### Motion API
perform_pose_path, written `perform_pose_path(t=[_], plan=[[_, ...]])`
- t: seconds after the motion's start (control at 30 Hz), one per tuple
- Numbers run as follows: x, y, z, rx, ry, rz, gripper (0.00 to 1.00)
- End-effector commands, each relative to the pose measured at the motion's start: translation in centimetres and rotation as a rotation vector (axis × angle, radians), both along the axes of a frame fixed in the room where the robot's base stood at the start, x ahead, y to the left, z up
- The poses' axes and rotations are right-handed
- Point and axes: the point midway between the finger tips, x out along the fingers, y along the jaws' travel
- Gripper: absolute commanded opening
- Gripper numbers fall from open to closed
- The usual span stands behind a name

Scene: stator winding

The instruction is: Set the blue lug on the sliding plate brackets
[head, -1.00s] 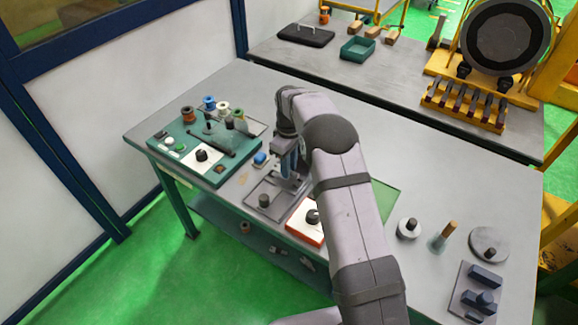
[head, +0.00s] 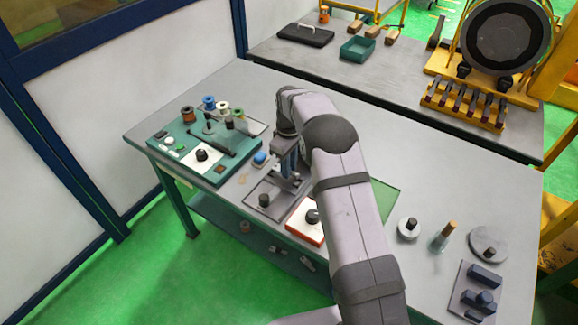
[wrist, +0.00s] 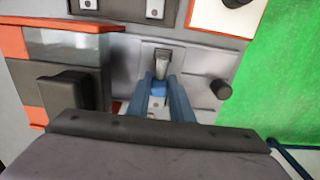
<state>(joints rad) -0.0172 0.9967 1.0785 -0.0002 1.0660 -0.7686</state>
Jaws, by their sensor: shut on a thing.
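My gripper (wrist: 160,84) points down over the grey sliding plate (wrist: 198,65), its blue fingers shut on the small blue lug (wrist: 158,88). The lug shows between the fingertips, low over the plate. A pale metal piece (wrist: 161,66) in a dark bracket stands just beyond the lug; I cannot tell whether they touch. A black knob (wrist: 221,89) stands on the plate to the right. In the head view my gripper (head: 289,172) is at the far part of the sliding plate (head: 250,201); the lug is hidden there.
A green winding fixture (head: 178,158) with several spools stands left of the plate, and a small blue-topped block (head: 260,158) lies between them. An orange-edged white box (head: 300,226) is close on the right. Round parts and a dark block plate (head: 468,300) lie farther right.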

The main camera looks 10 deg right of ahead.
Motion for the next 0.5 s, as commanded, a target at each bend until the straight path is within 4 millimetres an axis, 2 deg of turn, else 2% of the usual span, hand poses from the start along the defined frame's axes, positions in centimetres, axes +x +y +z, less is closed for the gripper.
perform_pose_path(t=[0.5], plan=[[-0.03, 0.0, -1.0, 0.0, 0.0, 0.0, 0.0]])
